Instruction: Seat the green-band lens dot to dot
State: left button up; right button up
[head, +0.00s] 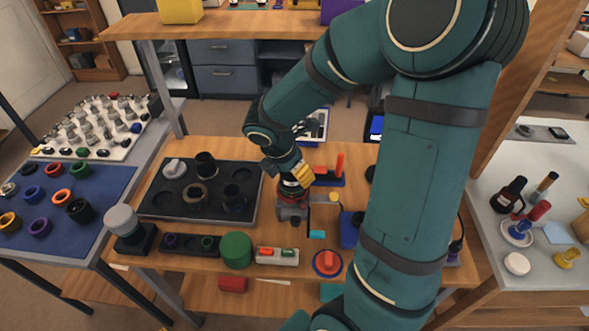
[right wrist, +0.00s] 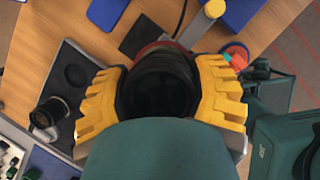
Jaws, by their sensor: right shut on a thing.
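My right gripper (head: 296,179) is over the middle of the wooden table. In the right wrist view its two yellow fingers (right wrist: 163,88) are shut around a wide black lens (right wrist: 160,85), one on each side. No green band or dot shows on this lens; the fingers hide its sides. A red ring (right wrist: 158,48) shows just beyond the lens, and a dark grey body (head: 292,210) stands below the gripper in the head view. I cannot tell whether the lens touches the ring or how it is turned. My left gripper is not in view.
A black tray (head: 158,211) with several lenses lies left of the gripper. A green drum (head: 236,250), a red button (head: 327,262) and a small black holder (head: 188,252) line the front edge. A blue mat (head: 108,183) with coloured rings lies far left.

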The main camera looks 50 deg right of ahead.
jog(key=shift+f, duration=0.15)
dwell(0.4)
jog(key=o, duration=1.4)
jog(key=v, duration=1.2)
